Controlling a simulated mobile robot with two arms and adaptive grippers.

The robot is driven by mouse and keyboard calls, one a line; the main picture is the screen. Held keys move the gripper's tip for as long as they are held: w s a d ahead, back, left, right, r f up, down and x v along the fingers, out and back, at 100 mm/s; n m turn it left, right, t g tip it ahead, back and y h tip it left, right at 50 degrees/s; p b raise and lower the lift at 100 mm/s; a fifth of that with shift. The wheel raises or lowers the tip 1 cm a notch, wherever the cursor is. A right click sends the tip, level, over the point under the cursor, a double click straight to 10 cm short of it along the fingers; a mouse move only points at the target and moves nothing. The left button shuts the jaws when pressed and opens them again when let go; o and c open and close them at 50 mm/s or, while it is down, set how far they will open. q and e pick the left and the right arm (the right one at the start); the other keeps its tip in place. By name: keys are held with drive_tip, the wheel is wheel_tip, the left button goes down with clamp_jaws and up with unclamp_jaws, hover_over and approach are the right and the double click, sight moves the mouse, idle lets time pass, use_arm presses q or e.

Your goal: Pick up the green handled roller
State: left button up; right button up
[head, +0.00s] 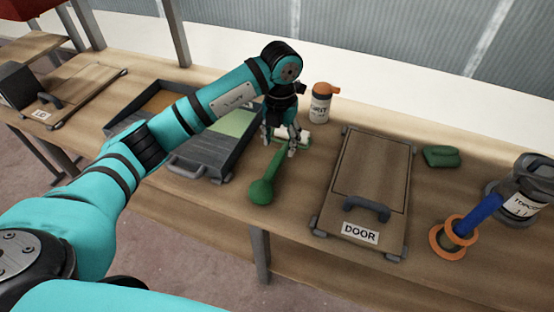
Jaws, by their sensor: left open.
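The green-handled roller lies on the wooden bench, its green handle (262,189) pointing toward me. A white part, which looks like the roller head, shows partly behind my fingers at its far end. My left gripper (279,144) is open, pointing down over the far end of the roller. Its fingers are apart around the shaft area. I cannot tell whether they touch it. My right gripper is out of view.
A grey tray (208,170) stands left of the roller, partly hidden by my arm. The DOOR panel (370,176) lies to the right. A white bottle with an orange cap (321,106) stands behind. Farther right are a green item (441,157), an orange-rimmed roll (453,238) and a TOPCOAT-like can (522,205).

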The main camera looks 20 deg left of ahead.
sight(276, 159)
use_arm(q)
wheel_tip(276, 159, down, 4)
drive_tip(key=shift+r, duration=0.2)
drive_tip(key=f, duration=0.1)
drive_tip(key=f+p, duration=0.1)
drive_tip(key=f, duration=0.2)
drive_tip(key=shift+s+a+f+p, duration=0.15)
drive_tip(key=shift+s+a+p, duration=0.1)
drive_tip(key=shift+a+p, duration=0.15)
drive_tip(key=shift+f, duration=0.35)
clamp_jaws()
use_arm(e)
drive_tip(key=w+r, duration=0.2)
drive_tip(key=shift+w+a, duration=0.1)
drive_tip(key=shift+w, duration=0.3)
